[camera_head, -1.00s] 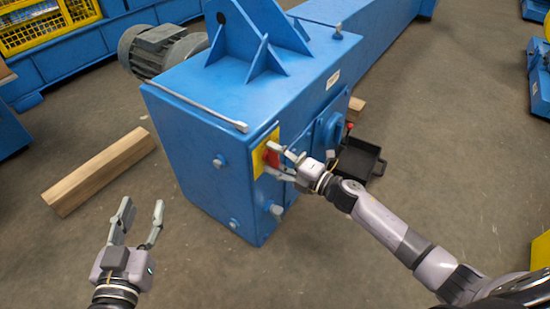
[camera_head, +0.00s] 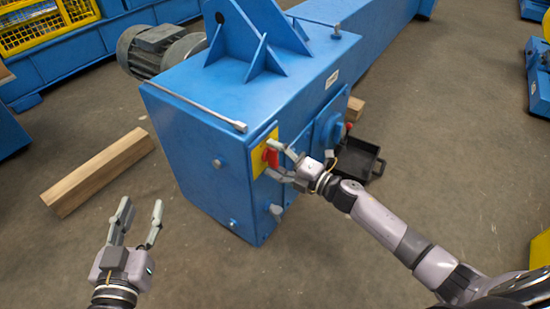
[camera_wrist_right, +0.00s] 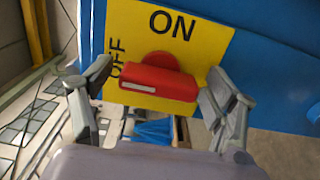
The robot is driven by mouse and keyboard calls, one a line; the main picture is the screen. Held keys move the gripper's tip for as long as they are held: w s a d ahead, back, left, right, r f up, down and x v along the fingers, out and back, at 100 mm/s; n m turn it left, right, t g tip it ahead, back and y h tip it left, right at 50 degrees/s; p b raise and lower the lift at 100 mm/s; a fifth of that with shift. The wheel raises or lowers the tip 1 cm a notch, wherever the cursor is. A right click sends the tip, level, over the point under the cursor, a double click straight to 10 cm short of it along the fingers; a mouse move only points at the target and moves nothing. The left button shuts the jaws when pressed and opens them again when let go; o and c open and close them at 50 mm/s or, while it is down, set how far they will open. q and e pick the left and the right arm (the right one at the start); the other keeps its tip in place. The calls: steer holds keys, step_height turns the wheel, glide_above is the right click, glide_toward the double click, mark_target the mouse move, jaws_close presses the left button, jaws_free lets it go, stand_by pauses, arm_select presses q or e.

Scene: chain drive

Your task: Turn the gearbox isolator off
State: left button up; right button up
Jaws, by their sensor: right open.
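The gearbox isolator is a red rotary handle (camera_wrist_right: 158,82) on a yellow plate (camera_wrist_right: 205,40), on the end of the blue housing (camera_head: 200,150). In the right wrist view the plate reads ON at the top and OFF at the left. The handle bar lies nearly level there, its white mark on the left half, toward OFF. My right gripper (camera_wrist_right: 158,88) is open, one finger beyond each end of the handle, with small gaps visible. It also shows at the isolator in the head view (camera_head: 279,160). My left gripper (camera_head: 141,218) is open and empty, above the floor.
A wooden beam (camera_head: 98,173) lies on the floor at the left. A grey motor (camera_head: 158,48) sits behind the housing. A black tray (camera_head: 365,160) stands to the right of the housing. Bolt heads stick out around the isolator. The floor in front is clear.

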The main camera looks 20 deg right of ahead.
steer(key=v, duration=1.2)
